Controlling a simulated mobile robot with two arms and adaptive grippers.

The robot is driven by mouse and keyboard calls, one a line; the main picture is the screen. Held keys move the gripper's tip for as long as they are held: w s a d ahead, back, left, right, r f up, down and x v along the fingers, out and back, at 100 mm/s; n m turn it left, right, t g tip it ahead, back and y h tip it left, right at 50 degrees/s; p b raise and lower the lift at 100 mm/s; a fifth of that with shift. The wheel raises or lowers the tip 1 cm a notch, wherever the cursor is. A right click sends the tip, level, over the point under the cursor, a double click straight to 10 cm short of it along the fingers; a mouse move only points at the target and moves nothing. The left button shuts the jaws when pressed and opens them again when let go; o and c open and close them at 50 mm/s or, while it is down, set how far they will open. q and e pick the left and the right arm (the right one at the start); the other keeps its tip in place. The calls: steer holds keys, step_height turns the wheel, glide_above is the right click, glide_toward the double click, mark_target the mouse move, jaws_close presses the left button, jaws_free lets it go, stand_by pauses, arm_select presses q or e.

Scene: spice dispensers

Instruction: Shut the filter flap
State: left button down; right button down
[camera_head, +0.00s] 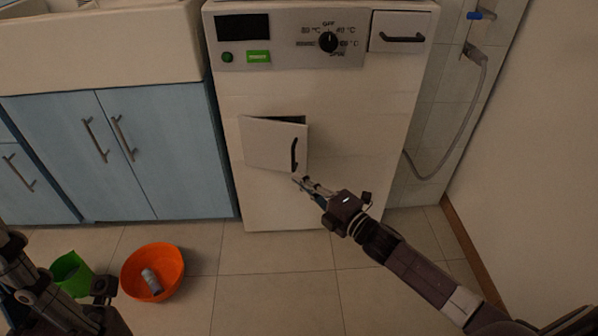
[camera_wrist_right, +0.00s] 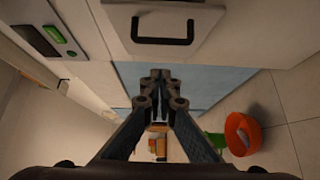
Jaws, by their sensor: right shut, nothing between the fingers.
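The filter flap (camera_head: 268,144) is a white square door low on the front of the white washing machine (camera_head: 330,95). It stands ajar, with a dark gap along its top right. Its dark bar handle (camera_head: 294,155) is near its right edge. My right gripper (camera_head: 299,180) is shut and empty, just below the handle; I cannot tell whether it touches the flap. In the right wrist view the shut fingers (camera_wrist_right: 160,78) point past a white panel with a dark handle (camera_wrist_right: 162,30). My left arm shows at the lower left of the head view; its fingertips are not clear.
A blue cabinet (camera_head: 160,150) with a white sink stands left of the machine. An orange bowl (camera_head: 168,262) holding a grey-white item and a green container (camera_head: 72,272) are on the tiled floor. A shower hose (camera_head: 470,110) hangs at the right. Floor before the machine is clear.

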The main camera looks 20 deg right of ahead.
steer(key=shift+w+d+b, duration=0.25)
steer(key=shift+w+b, duration=0.2)
steer(key=shift+w, duration=0.8)
steer(key=shift+w+d+b, duration=0.25)
steer(key=shift+w+b, duration=0.15)
steer(key=shift+w, duration=0.8)
